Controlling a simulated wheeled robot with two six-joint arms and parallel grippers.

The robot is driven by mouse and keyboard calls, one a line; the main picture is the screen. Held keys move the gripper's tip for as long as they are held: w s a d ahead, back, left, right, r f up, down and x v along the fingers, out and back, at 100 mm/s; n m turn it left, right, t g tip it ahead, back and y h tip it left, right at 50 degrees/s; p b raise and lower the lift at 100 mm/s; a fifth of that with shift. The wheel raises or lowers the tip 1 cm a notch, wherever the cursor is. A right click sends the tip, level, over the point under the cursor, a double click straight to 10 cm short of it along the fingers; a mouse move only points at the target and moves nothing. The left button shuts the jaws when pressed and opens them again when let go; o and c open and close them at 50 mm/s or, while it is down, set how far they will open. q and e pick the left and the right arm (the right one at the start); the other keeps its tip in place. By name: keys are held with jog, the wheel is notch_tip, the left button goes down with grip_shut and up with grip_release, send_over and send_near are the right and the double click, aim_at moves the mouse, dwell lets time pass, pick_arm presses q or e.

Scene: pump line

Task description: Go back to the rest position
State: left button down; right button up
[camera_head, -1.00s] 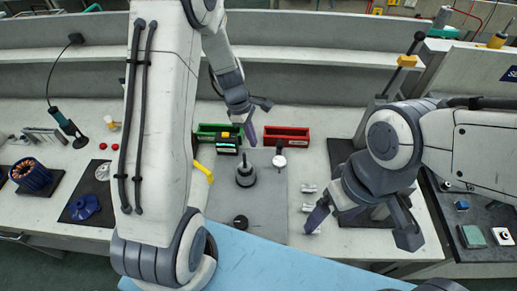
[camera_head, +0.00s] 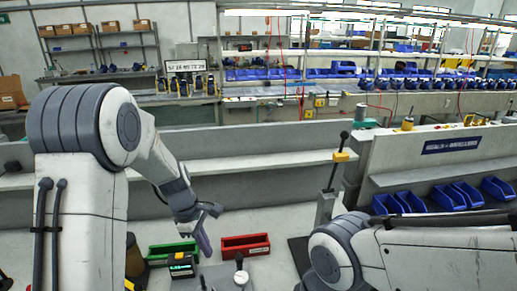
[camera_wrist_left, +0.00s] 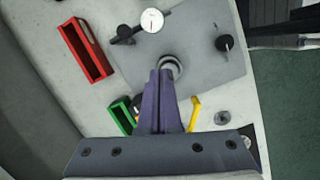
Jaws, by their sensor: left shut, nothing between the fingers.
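My left gripper (camera_head: 207,228) hangs above the workbench in the head view, near the green and red bins. In the left wrist view its purple fingers (camera_wrist_left: 160,98) are closed together with nothing between them. Below them is a grey mat (camera_wrist_left: 205,65) with a round grey part (camera_wrist_left: 169,66) partly hidden behind the fingertips. My right arm comes in from the lower right of the head view; its gripper is out of the picture.
A red bin (camera_head: 245,245), a green bin (camera_head: 172,252), a small black device (camera_head: 182,265) and a dial gauge (camera_head: 241,276) stand on the bench. Blue bins (camera_head: 457,195) sit on a shelf at right.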

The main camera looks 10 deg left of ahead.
pick_arm(q)
jog(key=s+d+r+m+b, duration=0.1)
jog(key=s+d+r+m, duration=0.2)
jog(key=s+d+m, duration=0.4)
jog(key=s+d+r+m+y+b, duration=0.1)
jog(key=s+d+m, duration=0.2)
jog(key=s+m, duration=0.5)
jog(key=s+d+r+m+b, duration=0.1)
jog(key=s+d+m, duration=0.3)
jog(key=s+m, duration=0.5)
jog(key=shift+y+b, duration=0.4)
jog(key=shift+b, duration=0.1)
